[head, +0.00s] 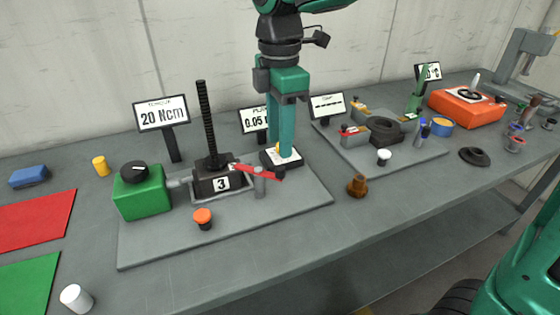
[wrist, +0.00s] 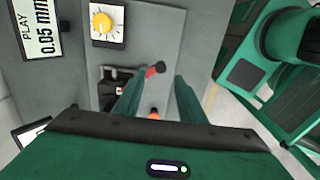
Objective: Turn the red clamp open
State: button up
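The red clamp (head: 257,171) is a thin red lever on a grey post beside the black jack block marked 3 (head: 214,184). Only its end (wrist: 151,73) shows in the wrist view, between my finger lines; the left finger seems to hide the rest. My gripper (head: 284,145) points down, above and behind the clamp in the head view. Its two green fingers (wrist: 163,76) stand apart with nothing held between them. I see no contact with the lever, but its exact distance below the fingers is hard to tell.
A dial with a yellow knob (wrist: 102,22) stands close to the fingers. A tall black screw (head: 204,118) rises left of my gripper. A green box (head: 141,192), an orange button (head: 203,217) and a brown part (head: 357,185) are nearby.

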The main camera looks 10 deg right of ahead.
aim_at(280, 167)
notch_tip(280, 167, down, 7)
dwell(0.3)
grip_shut()
